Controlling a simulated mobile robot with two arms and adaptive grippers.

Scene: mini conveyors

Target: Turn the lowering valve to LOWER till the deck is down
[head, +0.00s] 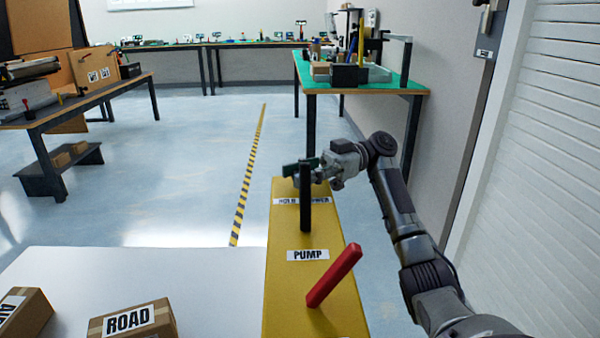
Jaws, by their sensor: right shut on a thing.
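A yellow housing (283,235) stands at the front center. It carries a label reading HOLD and LOWER (288,201), partly hidden by an upright black lever (305,200), and a PUMP label (307,255). A tilted red lever (333,276) rises nearest to me. My right gripper (308,172) reaches in from the right, at the far end of the housing. It is shut on the lowering valve's handle, mostly hidden by the fingers and the black lever. The white deck (190,268) lies left of the housing; its height cannot be told. My left gripper is not in view.
A green-topped bench (400,87) stands beyond my right gripper, with a wall and shutter at right. The floor left of the striped line (249,175) is open.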

